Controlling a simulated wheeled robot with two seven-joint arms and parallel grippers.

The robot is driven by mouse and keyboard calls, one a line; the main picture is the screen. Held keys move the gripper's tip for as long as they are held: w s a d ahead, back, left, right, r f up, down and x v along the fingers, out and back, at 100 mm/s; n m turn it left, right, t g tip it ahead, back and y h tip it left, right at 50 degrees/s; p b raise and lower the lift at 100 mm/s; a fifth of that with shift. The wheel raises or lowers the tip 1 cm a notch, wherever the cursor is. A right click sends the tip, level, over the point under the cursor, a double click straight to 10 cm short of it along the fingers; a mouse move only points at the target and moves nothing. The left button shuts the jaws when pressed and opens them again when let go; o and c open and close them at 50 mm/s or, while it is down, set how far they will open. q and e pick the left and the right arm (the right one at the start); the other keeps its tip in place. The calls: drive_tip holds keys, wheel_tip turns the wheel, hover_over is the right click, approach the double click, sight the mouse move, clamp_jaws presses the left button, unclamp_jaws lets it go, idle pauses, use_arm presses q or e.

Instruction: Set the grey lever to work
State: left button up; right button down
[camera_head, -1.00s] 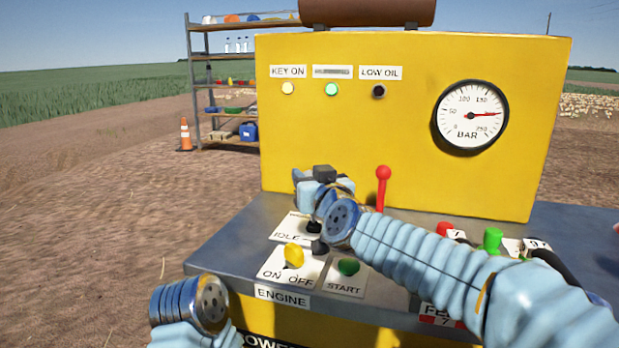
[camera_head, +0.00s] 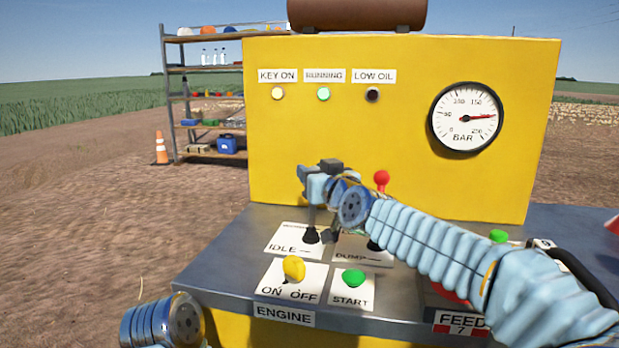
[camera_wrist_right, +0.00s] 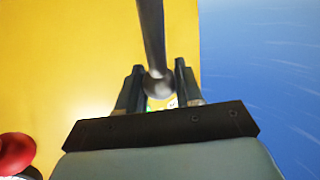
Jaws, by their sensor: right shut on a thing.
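The grey lever (camera_wrist_right: 152,35) shows in the right wrist view as a metal rod with a rounded end between the two dark fingers. My right gripper (camera_wrist_right: 159,70) is shut on it near that end. In the head view my right gripper (camera_head: 318,192) is above the plate marked IDLE (camera_head: 283,248), over a black lever base (camera_head: 311,236). The gripper and arm hide most of the lever there, and the plate's far lettering is unreadable. My left gripper is out of view; only part of the left arm shows at lower left.
A red-knobbed lever (camera_head: 381,180) stands close to my right arm, behind the DUMP plate (camera_head: 362,256). The yellow ENGINE switch (camera_head: 294,268) and green START button (camera_head: 353,278) are in front. The pressure gauge (camera_head: 466,117) is on the yellow panel (camera_head: 400,60).

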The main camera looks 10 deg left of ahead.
drive_tip(key=shift+w+d, duration=0.15)
drive_tip(key=shift+w, duration=0.55)
drive_tip(key=shift+w+d+r, duration=0.1)
drive_tip(key=c, duration=0.8)
unclamp_jaws()
drive_tip(key=shift+f, duration=0.2)
